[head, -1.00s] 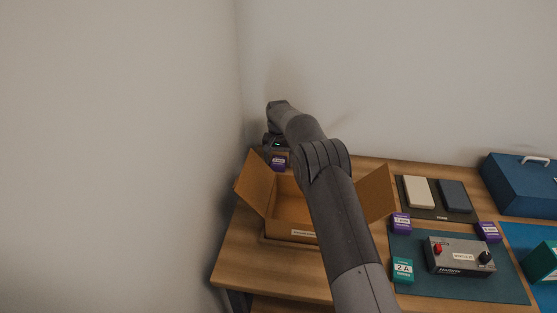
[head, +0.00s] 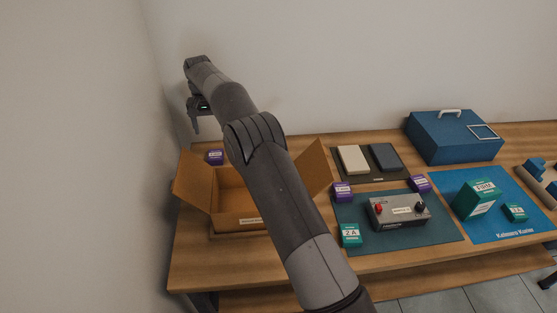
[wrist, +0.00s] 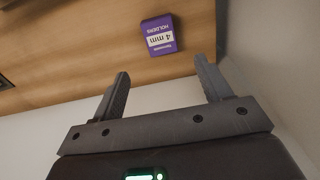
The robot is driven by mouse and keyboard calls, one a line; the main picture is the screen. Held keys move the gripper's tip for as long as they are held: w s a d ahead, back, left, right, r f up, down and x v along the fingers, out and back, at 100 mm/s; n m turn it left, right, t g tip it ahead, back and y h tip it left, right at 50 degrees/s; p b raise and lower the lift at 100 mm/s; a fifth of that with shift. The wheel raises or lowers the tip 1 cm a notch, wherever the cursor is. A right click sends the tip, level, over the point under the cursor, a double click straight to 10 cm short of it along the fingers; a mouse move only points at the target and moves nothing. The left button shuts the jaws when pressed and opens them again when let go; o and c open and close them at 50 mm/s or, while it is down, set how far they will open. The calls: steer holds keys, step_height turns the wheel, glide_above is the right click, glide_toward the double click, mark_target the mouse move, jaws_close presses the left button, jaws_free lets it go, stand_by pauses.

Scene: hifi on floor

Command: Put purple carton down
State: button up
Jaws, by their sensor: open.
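The purple carton (head: 215,157) stands on the wooden tabletop at the back left, just behind the open cardboard box. In the wrist view the purple carton (wrist: 160,36), labelled "4 mm holders", lies beyond my fingertips on bare wood. My gripper (head: 195,126) is raised above and behind it, near the wall. Its two fingers (wrist: 163,70) are spread apart with nothing between them, and do not touch the carton.
The open cardboard box (head: 243,200) stands in front of the carton with its flaps out. Two more purple cartons (head: 342,191) (head: 420,184) stand by a control box (head: 399,211) on the right. Walls are close at the left and back.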

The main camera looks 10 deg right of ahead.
steer(key=s+d+r+t, duration=0.1)
steer(key=s+d+r, duration=0.2)
steer(key=d+r, duration=0.3)
steer(key=s+d+r, duration=0.3)
steer(key=r, duration=0.5)
steer(key=s+d+r+t, duration=0.2)
steer(key=s+d+r, duration=0.7)
steer(key=s, duration=0.2)
steer(key=s+d+t, duration=0.1)
steer(key=s+d, duration=0.3)
steer(key=s, duration=0.5)
steer(key=s+d, duration=0.4)
steer(key=s, duration=0.5)
steer(key=s+d+f, duration=0.1)
steer(key=s+f, duration=0.2)
steer(key=s, duration=0.4)
steer(key=s+d+f+t, duration=0.1)
steer(key=s+d+f, duration=0.1)
steer(key=s+f, duration=0.2)
steer(key=s, duration=0.3)
steer(key=shift+t, duration=0.3)
steer(key=shift+o, duration=0.4)
